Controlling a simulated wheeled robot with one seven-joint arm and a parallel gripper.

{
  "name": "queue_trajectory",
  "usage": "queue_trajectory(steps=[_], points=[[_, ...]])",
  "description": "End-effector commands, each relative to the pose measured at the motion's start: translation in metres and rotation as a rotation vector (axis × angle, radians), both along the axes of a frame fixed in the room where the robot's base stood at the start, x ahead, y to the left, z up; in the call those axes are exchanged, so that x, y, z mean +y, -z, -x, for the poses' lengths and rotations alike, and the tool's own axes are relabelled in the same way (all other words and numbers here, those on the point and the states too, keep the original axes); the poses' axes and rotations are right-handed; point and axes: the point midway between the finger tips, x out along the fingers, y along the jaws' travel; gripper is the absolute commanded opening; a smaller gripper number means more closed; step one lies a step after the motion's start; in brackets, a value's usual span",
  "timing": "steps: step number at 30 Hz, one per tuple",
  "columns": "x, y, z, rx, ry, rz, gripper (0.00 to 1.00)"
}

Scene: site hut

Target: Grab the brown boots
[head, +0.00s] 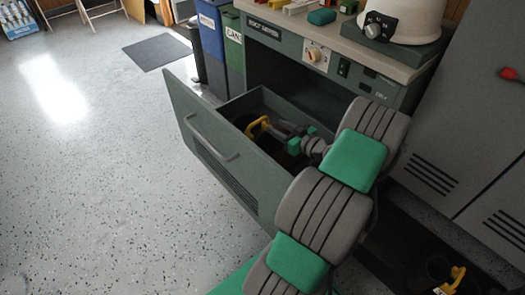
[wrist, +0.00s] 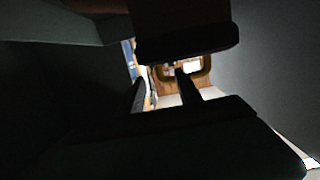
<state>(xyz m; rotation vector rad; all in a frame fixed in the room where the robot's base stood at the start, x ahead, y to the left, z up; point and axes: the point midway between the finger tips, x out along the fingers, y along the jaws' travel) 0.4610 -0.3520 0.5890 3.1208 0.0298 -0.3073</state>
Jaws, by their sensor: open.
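A yellow loop (head: 258,127) shows inside the open grey-green drawer (head: 208,148), on something dark that may be the brown boots; shade and my arm hide most of it. My gripper (head: 278,128) is open and reaches down into the drawer, close beside the loop on its right. In the wrist view a dull yellow loop (wrist: 205,72) shows among dark shapes. I cannot tell whether my fingers touch it. Another dark item with a yellow loop (head: 456,278) stands on the floor at the lower right; it may be footwear, but its colour is unclear.
The drawer's tall front panel and side walls close around my gripper. Blue (head: 211,40) and green (head: 234,50) bins stand behind the drawer. A grey locker (head: 470,120) is at right.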

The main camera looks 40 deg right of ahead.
Motion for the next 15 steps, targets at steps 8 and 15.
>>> queue_trajectory(steps=[8, 15], points=[[0.002, 0.013, -0.048, 0.001, -0.014, -0.001, 0.41], [0.002, 0.013, -0.066, 0.003, -0.01, -0.003, 0.41]])
